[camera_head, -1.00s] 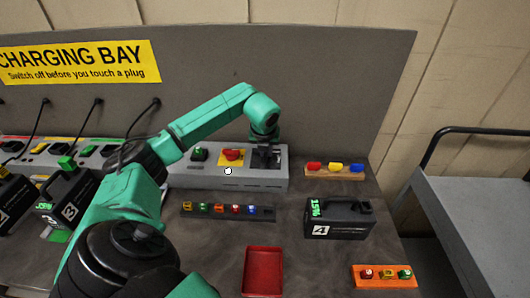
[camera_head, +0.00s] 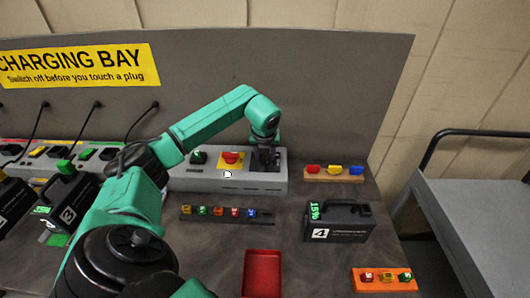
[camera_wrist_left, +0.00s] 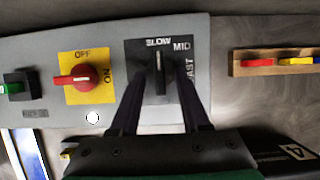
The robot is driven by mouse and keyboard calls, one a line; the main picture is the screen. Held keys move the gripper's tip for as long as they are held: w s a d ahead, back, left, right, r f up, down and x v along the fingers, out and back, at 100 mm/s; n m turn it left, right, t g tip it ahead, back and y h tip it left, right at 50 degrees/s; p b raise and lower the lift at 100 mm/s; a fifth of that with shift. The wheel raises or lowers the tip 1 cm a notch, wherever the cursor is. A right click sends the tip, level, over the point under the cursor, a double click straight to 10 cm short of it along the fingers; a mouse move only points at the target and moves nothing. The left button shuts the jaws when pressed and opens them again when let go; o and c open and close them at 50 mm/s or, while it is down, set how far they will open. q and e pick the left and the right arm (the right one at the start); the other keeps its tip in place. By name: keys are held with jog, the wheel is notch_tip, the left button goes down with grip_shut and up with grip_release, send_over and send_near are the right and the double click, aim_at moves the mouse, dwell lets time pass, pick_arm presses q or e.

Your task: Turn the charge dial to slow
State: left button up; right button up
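The charge dial (camera_wrist_left: 158,73) is a dark knob on a black plate marked SLOW, MID and FAST, at the right end of a grey panel. In the left wrist view its bar stands upright, with its upper end towards the word SLOW. My left gripper (camera_wrist_left: 160,104) is open, one dark finger on each side of the knob, with gaps between fingers and knob. In the head view my left gripper (camera_head: 265,160) is over the panel's right end and hides most of the dial. My right gripper is not in view.
A black battery marked 4 (camera_head: 338,221), a red tray (camera_head: 263,258) and a peg rack (camera_head: 333,175) stand nearby. A grey cart (camera_head: 480,220) is at right.

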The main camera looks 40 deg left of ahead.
pick_arm(q)
jog(key=shift+s+d+r, duration=0.15)
jog(key=shift+r, duration=0.35)
jog(key=b+v, duration=0.2)
jog(key=v, duration=1.1)
jog(key=shift+r, duration=0.25)
